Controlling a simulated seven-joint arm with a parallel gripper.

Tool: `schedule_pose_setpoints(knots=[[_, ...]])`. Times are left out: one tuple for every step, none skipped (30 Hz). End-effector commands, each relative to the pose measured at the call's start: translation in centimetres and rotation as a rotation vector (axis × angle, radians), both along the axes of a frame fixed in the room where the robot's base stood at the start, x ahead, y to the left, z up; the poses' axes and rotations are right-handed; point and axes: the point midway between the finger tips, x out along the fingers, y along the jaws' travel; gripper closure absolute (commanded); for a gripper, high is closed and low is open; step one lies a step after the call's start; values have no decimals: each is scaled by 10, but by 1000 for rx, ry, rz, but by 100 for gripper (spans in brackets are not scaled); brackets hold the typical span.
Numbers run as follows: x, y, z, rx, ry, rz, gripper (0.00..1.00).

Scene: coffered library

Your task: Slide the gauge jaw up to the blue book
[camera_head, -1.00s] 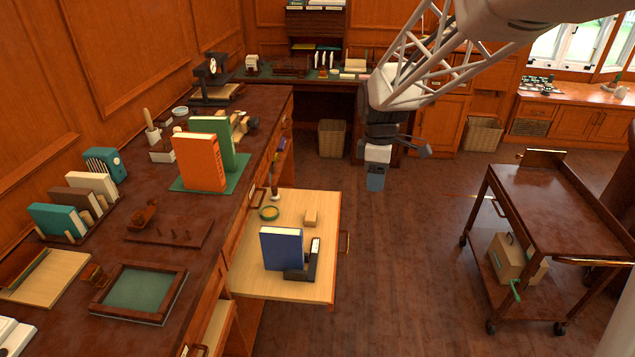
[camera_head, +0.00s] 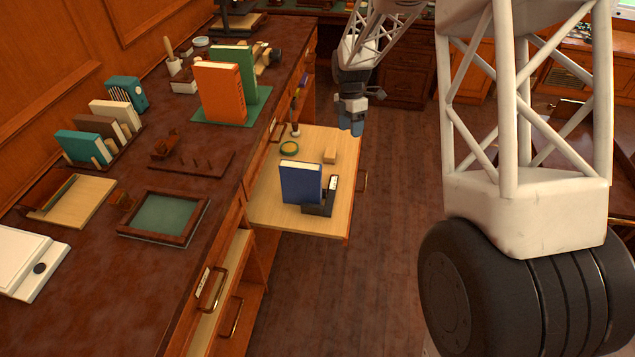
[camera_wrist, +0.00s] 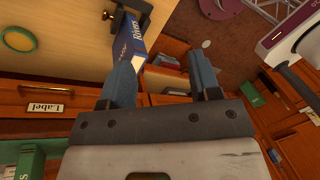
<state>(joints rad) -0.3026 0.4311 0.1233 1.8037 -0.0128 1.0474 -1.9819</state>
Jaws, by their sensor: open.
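A dark blue book (camera_head: 300,182) stands upright on a pale pull-out board (camera_head: 270,217). The black gauge (camera_head: 318,209) stands against or close to its right side, with an upright jaw carrying a white scale; I cannot tell whether jaw and book touch. My gripper (camera_head: 351,128) hangs near the board's far right corner, apart from both. In the wrist view its blue-grey fingers (camera_wrist: 162,65) are spread with nothing held. There the book (camera_wrist: 130,40) shows its spine, partly hidden behind the left finger, and the gauge (camera_wrist: 142,8) shows a brass knob.
The desk to the left holds an orange book (camera_head: 220,92), a green book (camera_head: 235,68) and a framed green tray (camera_head: 163,217). Open floor (camera_head: 390,220) lies right of the board.

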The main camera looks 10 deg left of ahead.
Motion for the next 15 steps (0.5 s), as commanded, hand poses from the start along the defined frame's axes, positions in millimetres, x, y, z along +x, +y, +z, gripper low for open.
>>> schedule_pose_setpoints(knots=[[6, 7, -13, 5, 14, 39, 43], [9, 11, -19, 9, 21, 64, 43], [13, 16, -28, 14, 32, 98, 43], [16, 20, -34, 19, 37, 122, 43], [18, 24, -41, 23, 45, 147, 43], [22, 30, -50, 28, 56, 180, 43], [24, 33, -57, 34, 62, 205, 43], [27, 37, -64, 38, 71, 230, 43], [30, 42, -73, 45, 81, 263, 43], [32, 46, -80, 49, 89, 286, 43], [35, 50, -87, 54, 96, 311, 43], [37, 55, -96, 61, 106, 345, 43], [39, 59, -104, 67, 115, 369, 43], [41, 63, -111, 71, 122, 393, 43], [44, 68, -121, 78, 134, 426, 43]])
